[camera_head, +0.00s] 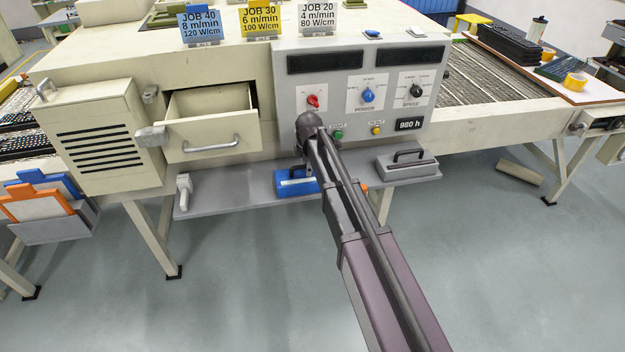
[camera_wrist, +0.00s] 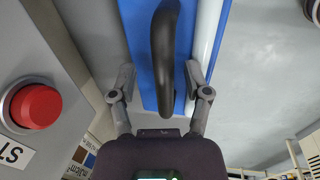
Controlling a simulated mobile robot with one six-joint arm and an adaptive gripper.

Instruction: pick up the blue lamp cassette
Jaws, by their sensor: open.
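The blue lamp cassette (camera_head: 292,187) with a black handle lies on the grey shelf below the control panel, partly hidden by my arm. In the wrist view the blue cassette (camera_wrist: 142,60) fills the upper middle, with its curved black handle (camera_wrist: 165,50) towards the camera. My gripper (camera_wrist: 160,74) is open, with one finger on each side of the handle in the picture. The fingers look apart from the handle; I cannot tell how deep they reach. In the head view my arm hides the gripper.
A grey cassette (camera_head: 407,164) with a black handle lies on the shelf (camera_head: 235,200) to the right. The panel (camera_head: 290,82) rises behind. A red button (camera_wrist: 36,106) is close on the wrist view's left. An open drawer (camera_head: 210,140) juts out at left.

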